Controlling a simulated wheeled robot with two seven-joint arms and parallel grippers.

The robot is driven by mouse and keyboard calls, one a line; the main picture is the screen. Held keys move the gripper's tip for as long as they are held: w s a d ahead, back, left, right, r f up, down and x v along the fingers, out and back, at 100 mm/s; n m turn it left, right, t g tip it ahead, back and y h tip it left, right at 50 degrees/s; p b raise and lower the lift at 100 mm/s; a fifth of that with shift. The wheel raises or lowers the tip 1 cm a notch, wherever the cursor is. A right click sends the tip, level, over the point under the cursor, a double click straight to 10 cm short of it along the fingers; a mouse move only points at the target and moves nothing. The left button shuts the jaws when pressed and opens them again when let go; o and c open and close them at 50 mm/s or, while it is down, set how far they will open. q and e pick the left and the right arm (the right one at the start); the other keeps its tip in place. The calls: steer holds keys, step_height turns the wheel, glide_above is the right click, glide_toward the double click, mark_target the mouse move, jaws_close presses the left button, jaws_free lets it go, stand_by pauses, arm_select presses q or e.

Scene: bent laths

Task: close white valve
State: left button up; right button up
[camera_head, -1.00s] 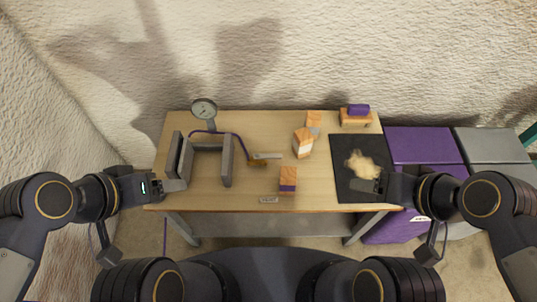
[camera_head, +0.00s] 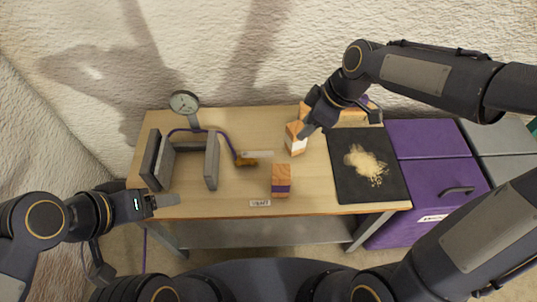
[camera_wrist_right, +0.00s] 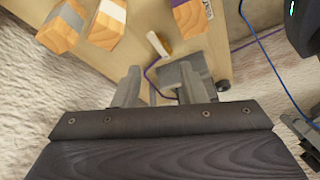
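A brass-coloured fitting (camera_head: 246,162) with a pale, whitish bar (camera_head: 258,154) beside it lies mid-table at the end of a purple hose (camera_head: 228,142). The pale bar also shows in the right wrist view (camera_wrist_right: 158,44). I cannot tell for certain that this is the white valve. My right gripper (camera_head: 307,131) appears beside the white-banded wooden block (camera_head: 295,141) in the head view. In the right wrist view its fingers (camera_wrist_right: 160,88) are apart with nothing clearly between them. My left gripper (camera_head: 172,200) is at the table's left front edge; its opening cannot be made out.
A purple-banded block (camera_head: 281,181) stands near the front. A gauge (camera_head: 184,103) and grey upright plates (camera_head: 211,161) are at the left. A black mat (camera_head: 348,184) with pale crumbs lies at the right, beside purple cabinets (camera_head: 428,139). My right arm hides part of the back right.

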mark_target(264, 153)
steer(key=w+a+f+n+b, duration=0.1)
steer(key=a+f, duration=0.2)
steer(key=f, duration=0.2)
steer(key=w+a+f+n+g+b, duration=0.1)
steer(key=w+a+f+n, duration=0.1)
steer(key=f, duration=0.3)
steer(key=w+a+f+n+b, duration=0.1)
steer(key=w+a+f, duration=0.1)
steer(key=a+f, duration=0.2)
step_height(264, 153, down, 2)
steer(key=shift+a+f+n, duration=0.1)
steer(key=shift+a+n, duration=0.05)
steer(key=shift+n, duration=0.25)
arm_select(q)
steer(key=f, duration=0.4)
steer(key=shift+w+d+f, duration=0.15)
steer(key=shift+w+f, duration=0.05)
steer(key=shift+w, duration=0.1)
arm_select(e)
jaws_close()
